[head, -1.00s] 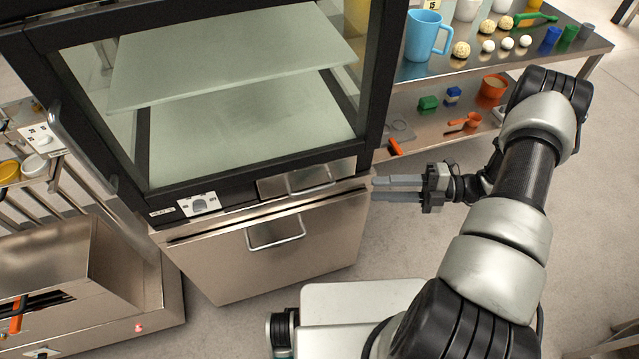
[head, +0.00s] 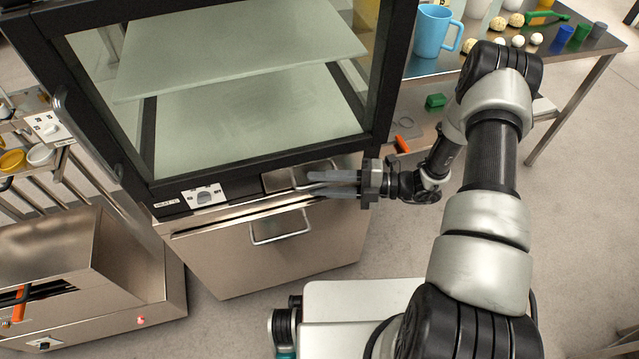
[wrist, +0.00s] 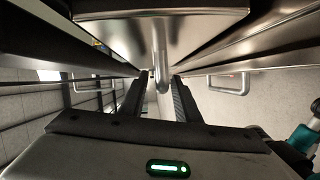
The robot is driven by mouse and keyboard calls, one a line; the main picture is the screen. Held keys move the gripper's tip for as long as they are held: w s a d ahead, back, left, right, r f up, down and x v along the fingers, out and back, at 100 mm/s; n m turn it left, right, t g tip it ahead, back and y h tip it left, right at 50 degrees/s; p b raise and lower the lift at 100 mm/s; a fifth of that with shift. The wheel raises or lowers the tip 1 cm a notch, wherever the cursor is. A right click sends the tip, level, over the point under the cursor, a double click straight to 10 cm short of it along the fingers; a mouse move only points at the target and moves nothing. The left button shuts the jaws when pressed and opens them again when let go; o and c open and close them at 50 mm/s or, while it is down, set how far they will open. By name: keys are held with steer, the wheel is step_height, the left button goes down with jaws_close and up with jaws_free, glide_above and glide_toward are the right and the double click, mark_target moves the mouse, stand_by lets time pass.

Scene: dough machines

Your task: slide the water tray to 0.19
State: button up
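The water tray (head: 280,181) is a small metal drawer with a bar handle, set under the glass cabinet at its right. Its front panel (wrist: 160,12) fills the top of the wrist view, with the handle (wrist: 161,65) pointing down the middle. My gripper (head: 312,183) is at the tray's front, its two fingers apart and pointing left, partly covering the handle in the head view. In the wrist view my gripper (wrist: 158,82) is open, with the handle between its fingertips. Finger contact with the handle cannot be told.
A lower metal front with a bar handle (head: 281,228) is below the tray. A dial panel (head: 204,196) is to its left. A steel table (head: 420,70) with a blue mug (head: 432,33) and dough balls stands at the right. A steel machine (head: 90,270) stands at the left.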

steer(key=shift+a, duration=0.3)
jaws_close()
steer(key=s+d+p, duration=0.1)
steer(key=s+d, duration=0.1)
steer(key=s, duration=0.7)
steer(key=s+d+p, duration=0.2)
steer(key=s+d, duration=0.1)
steer(key=s, duration=0.6)
steer(key=shift+s+d, duration=0.2)
steer(key=shift+s, duration=0.15)
jaws_free()
